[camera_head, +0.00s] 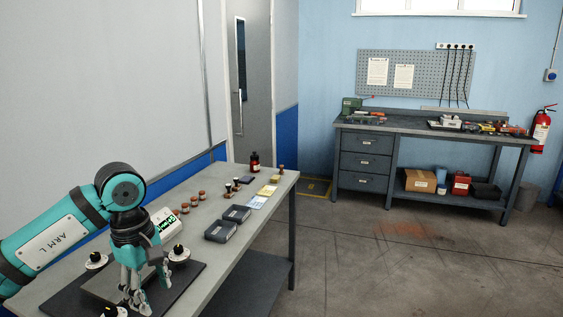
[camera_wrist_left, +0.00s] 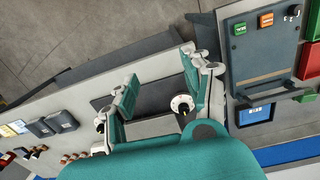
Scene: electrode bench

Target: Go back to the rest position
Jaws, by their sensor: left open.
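My left gripper (camera_head: 138,292) points down over a dark plate (camera_head: 188,284) at the near end of the grey bench (camera_head: 215,207). Its fingers are apart, and I see nothing held between them. In the left wrist view the open left gripper (camera_wrist_left: 160,88) shows its two teal finger pads, with a black-and-white knob (camera_wrist_left: 182,104) beside one finger. Knobs also stand around the gripper in the head view, one at its right (camera_head: 179,253) and one at its left (camera_head: 96,261). My right gripper is in neither view.
A white box with green marking (camera_head: 166,226) and small red-brown jars (camera_head: 185,208) are close behind the gripper. Two dark boxes (camera_head: 221,231) lie further along the bench. A dark control panel (camera_wrist_left: 263,60) is at the right in the wrist view. Open floor (camera_head: 385,265) lies right of the bench.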

